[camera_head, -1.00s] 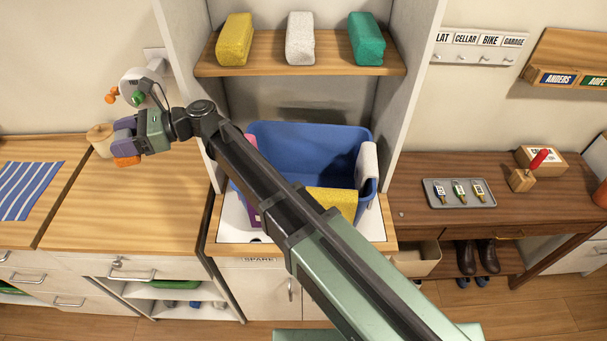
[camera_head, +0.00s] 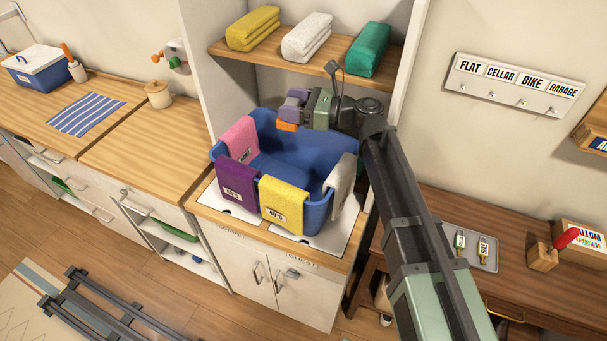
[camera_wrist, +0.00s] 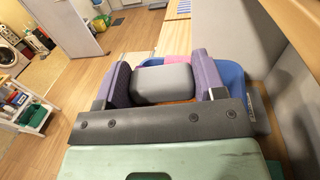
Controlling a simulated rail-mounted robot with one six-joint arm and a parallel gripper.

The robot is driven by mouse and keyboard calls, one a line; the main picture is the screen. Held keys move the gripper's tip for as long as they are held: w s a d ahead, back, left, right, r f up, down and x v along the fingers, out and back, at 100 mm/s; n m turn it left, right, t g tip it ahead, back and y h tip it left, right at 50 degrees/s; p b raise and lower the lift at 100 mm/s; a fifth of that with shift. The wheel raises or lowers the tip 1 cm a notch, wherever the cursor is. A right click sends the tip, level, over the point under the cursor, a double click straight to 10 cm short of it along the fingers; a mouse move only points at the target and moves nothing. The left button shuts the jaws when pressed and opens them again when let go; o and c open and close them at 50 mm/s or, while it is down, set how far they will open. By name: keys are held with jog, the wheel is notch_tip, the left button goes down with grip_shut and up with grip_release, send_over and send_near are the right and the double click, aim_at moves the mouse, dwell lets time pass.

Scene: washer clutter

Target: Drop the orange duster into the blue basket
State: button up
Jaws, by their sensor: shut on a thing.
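My gripper (camera_head: 290,112) is shut on the orange duster (camera_head: 287,126), and a bit of orange shows just below its purple fingers. In the wrist view, a grey block sits between the fingers of my gripper (camera_wrist: 162,80), with a thin orange strip of the duster (camera_wrist: 180,101) below it; most of the duster is hidden. The blue basket (camera_head: 318,216) stands on the cabinet top, and my gripper is above its back part. The basket also shows behind the fingers in the wrist view (camera_wrist: 233,76). The basket's inside looks empty where it is visible.
Pink (camera_head: 240,140), purple (camera_head: 236,187), yellow (camera_head: 282,206) and grey (camera_head: 341,178) cloths hang over the basket rim. A shelf (camera_head: 270,57) with folded towels is close above my gripper. The alcove's side walls flank the basket. The wooden counter (camera_head: 150,140) at left is mostly clear.

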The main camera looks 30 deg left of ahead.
jog(key=shift+s+a+f+b, duration=0.1)
jog(key=shift+a+f+b, duration=0.15)
jog(key=shift+f+b, duration=0.3)
notch_tip(320, 180, down, 5)
jog(key=b, duration=0.5)
jog(key=shift+f, duration=0.1)
jog(key=o, duration=1)
jog(key=shift+r, duration=0.25)
notch_tip(320, 180, up, 20)
jog(key=p, duration=2)
jog(key=shift+f, duration=0.1)
